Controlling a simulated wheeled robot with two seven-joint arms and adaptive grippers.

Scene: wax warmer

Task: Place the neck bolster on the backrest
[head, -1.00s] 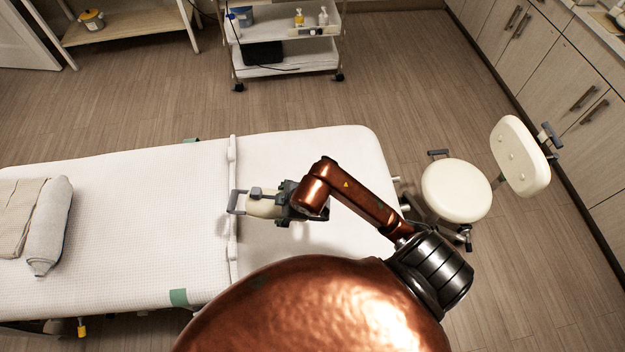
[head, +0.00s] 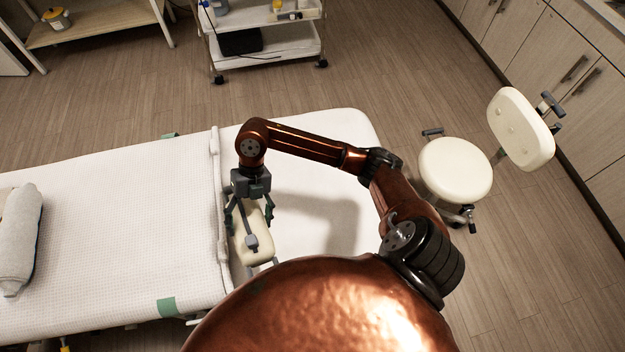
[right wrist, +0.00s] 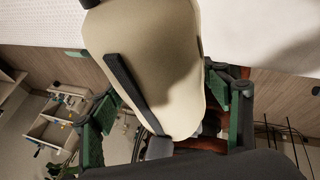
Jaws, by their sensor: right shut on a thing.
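The cream neck bolster (head: 262,250) has a grey handle-like fitting, and a dark strip shows along it in the right wrist view (right wrist: 175,65). My right gripper (head: 250,215) is shut on it, with a green-padded finger on either side; the fingers also show in the right wrist view (right wrist: 170,110). The bolster is over the treatment bed near the seam between its sections; whether it touches the bed I cannot tell. The bed's white right-hand section, seemingly the backrest (head: 300,205), lies under my right arm and carries its shadow. My left gripper is not in view.
The bed's long white section (head: 120,230) extends left, with a rolled grey towel (head: 18,235) at its left end. A cream stool (head: 455,167) with its own back stands to the right. A trolley (head: 265,60) stands behind the bed. Open floor lies between.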

